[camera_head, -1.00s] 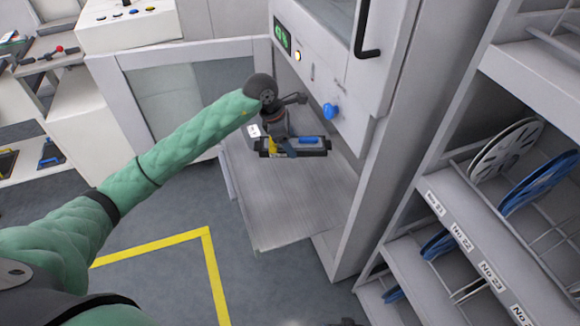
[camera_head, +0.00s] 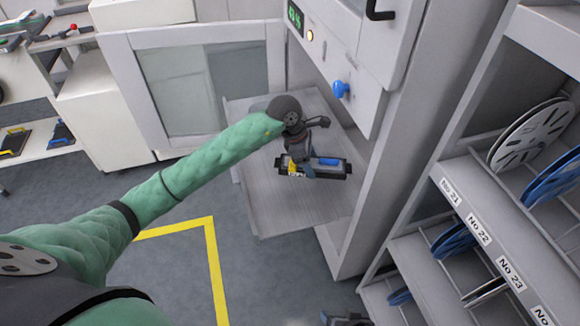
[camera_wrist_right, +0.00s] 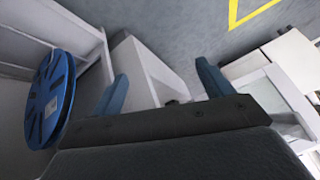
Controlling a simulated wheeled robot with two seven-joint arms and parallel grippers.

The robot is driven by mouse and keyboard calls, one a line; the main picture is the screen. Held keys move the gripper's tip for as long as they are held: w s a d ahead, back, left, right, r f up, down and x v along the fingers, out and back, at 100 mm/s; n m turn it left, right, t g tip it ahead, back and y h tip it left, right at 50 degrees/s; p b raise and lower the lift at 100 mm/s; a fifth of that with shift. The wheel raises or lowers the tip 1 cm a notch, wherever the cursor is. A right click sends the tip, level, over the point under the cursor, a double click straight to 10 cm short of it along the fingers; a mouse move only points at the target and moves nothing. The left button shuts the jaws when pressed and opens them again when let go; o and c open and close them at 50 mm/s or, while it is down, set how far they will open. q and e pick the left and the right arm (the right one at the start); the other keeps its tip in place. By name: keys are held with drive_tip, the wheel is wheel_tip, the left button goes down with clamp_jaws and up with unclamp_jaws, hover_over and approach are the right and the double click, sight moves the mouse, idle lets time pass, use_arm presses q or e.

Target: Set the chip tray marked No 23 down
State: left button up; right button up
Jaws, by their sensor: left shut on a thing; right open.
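The dark chip tray (camera_head: 341,172) has a blue part on top and a yellow part near its left end. It is over the grey metal shelf (camera_head: 290,212) at the open cabinet; I cannot tell whether it touches the shelf. No number on it can be read. My left gripper (camera_head: 302,168) is shut on the tray, left of its middle, reaching from above. My right gripper (camera_wrist_right: 162,88) is open and empty in the wrist view, far from the tray. Only a bit of it shows at the bottom edge of the head view (camera_head: 345,319).
The cabinet door (camera_head: 118,70) stands open to the left. A blue knob (camera_head: 341,89) sits on the cabinet front above the tray. A reel rack (camera_head: 445,215) with numbered labels stands at right. Yellow floor tape (camera_head: 214,270) marks the floor in front.

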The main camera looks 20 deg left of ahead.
use_arm(q)
drive_tip(key=p, duration=0.1)
hover_over(293, 180)
drive_tip(key=a, duration=0.1)
drive_tip(key=f, duration=0.4)
drive_tip(key=shift+a, duration=0.2)
drive_tip(key=shift+f+p, duration=0.4)
drive_tip(key=shift+f, duration=1.7)
use_arm(e)
wheel_tip(293, 180, up, 9)
drive_tip(key=shift+s+d+g, duration=0.4)
drive_tip(key=shift+s, duration=0.05)
drive_tip(key=shift+f, duration=0.3)
use_arm(q)
drive_tip(key=o, duration=1.1)
drive_tip(key=shift+s, duration=0.1)
use_arm(e)
drive_tip(key=shift+f, duration=0.35)
drive_tip(key=shift+r, duration=0.1)
